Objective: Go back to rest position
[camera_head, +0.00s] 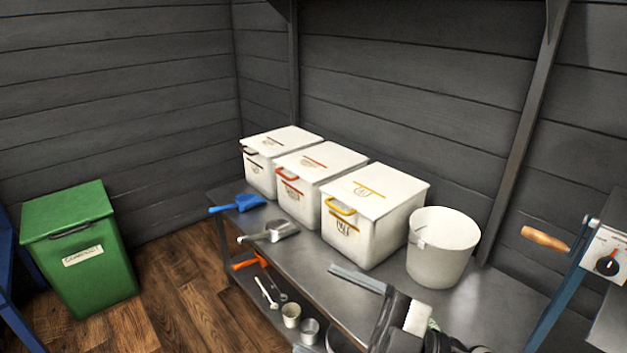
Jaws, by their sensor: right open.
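My right gripper (412,322) comes in at the bottom, right of centre, above the front part of the metal table (310,262). It is dark with a pale pad and is open, with nothing clearly held. Part of it is cut off by the frame's lower edge. A flat grey strip (357,279) lies on the table just beyond it. My left gripper is not in view.
Three lidded white bins (372,225) and a white bucket (442,250) stand on the table. A blue scoop (240,203) and metal scoop (270,232) lie near its left edge. Cups (291,315) sit below. A green bin (85,255) stands on the floor.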

